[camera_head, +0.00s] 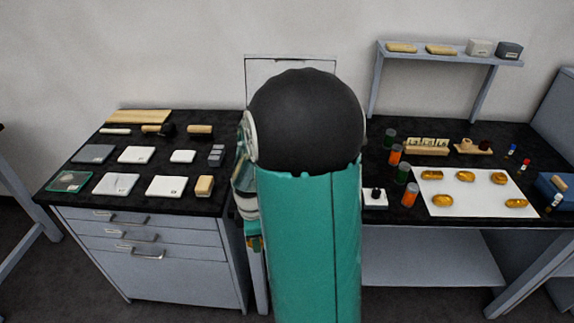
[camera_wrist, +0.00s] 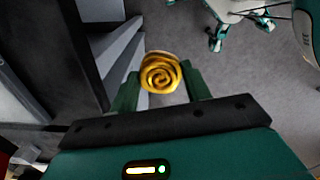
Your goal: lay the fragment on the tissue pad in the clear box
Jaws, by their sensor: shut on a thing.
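My gripper (camera_wrist: 160,84) is shut on the gilt fragment (camera_wrist: 160,72), a gold piece with a spiral face, held between the two green fingers in the wrist view. It hangs in the air over the floor beside the bench furniture. In the head view my own arm hides the gripper and the fragment. A flat, clear box with a green tint (camera_head: 69,181) lies at the front left corner of the left worktop. A pale patch shows inside it, but I cannot tell whether that is the tissue pad.
The left black worktop (camera_head: 140,205) holds several white and grey flat boxes, brushes and a wooden block (camera_head: 204,186). On the right bench, a white sheet (camera_head: 470,207) carries several gilt pieces, with jars (camera_head: 410,194) beside it. A shelf (camera_head: 450,55) stands above.

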